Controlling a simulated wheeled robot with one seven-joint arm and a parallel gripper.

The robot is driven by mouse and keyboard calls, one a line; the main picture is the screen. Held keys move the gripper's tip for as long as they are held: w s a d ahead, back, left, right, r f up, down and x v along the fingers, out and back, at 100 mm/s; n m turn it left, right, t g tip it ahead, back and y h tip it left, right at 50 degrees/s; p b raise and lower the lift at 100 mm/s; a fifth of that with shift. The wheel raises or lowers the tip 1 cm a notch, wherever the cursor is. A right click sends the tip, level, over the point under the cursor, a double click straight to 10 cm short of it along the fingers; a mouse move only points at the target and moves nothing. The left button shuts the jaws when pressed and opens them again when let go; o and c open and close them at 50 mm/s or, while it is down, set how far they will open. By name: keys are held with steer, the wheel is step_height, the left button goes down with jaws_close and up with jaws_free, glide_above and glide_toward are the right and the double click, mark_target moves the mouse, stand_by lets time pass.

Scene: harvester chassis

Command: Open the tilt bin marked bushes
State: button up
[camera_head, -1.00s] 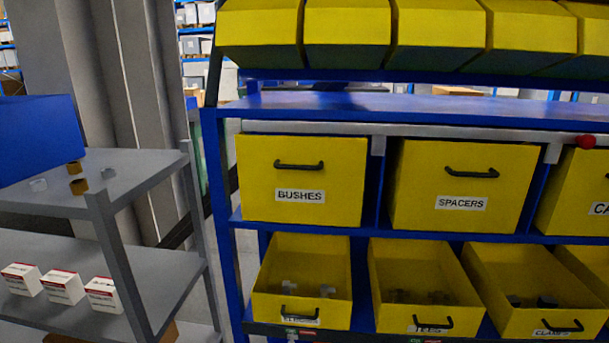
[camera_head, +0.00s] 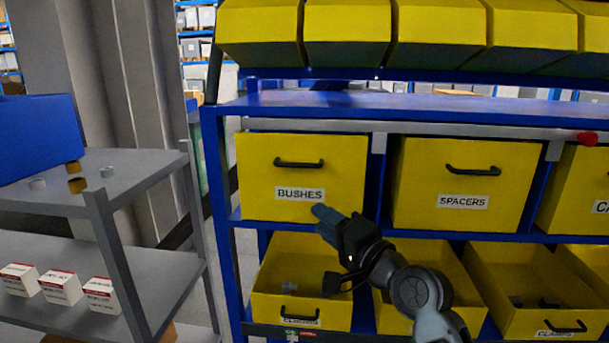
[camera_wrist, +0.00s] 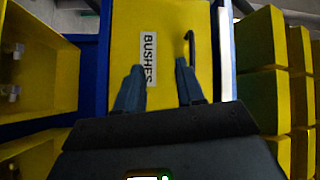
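The yellow tilt bin marked BUSHES (camera_head: 262,180) sits upright and shut in the middle row, at the left end of the blue rack. Its black handle (camera_head: 299,164) is above the white label (camera_head: 300,194). My gripper (camera_head: 320,211) is in front of the bin's lower right part, below and right of the handle. In the wrist view, its two blue fingers (camera_wrist: 159,70) are apart with nothing between them. They point at the bin front (camera_wrist: 165,25). The handle (camera_wrist: 189,45) lies just beyond the right fingertip. I cannot tell the exact gap to the bin.
The SPACERS bin (camera_head: 460,185) is shut to the right. Below, a row of yellow bins is tilted open, including the one (camera_head: 285,250) under BUSHES. A grey rail (camera_head: 400,127) with a red knob (camera_head: 587,138) runs above the middle row. A grey shelf cart (camera_head: 130,172) stands left.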

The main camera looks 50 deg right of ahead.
steer(key=w+d+r, duration=0.2)
steer(key=w+r, duration=0.1)
steer(key=w, duration=0.2)
steer(key=w+d+r+p, duration=0.1)
steer(key=w+d+r, duration=0.1)
steer(key=w+r, duration=0.2)
steer(key=shift+w+d+m+t+y, duration=0.3)
steer(key=shift+w+m+t, duration=0.1)
steer(key=shift+w, duration=0.15)
steer(key=shift+c, duration=0.5)
jaws_close()
steer(key=shift+f, duration=0.1)
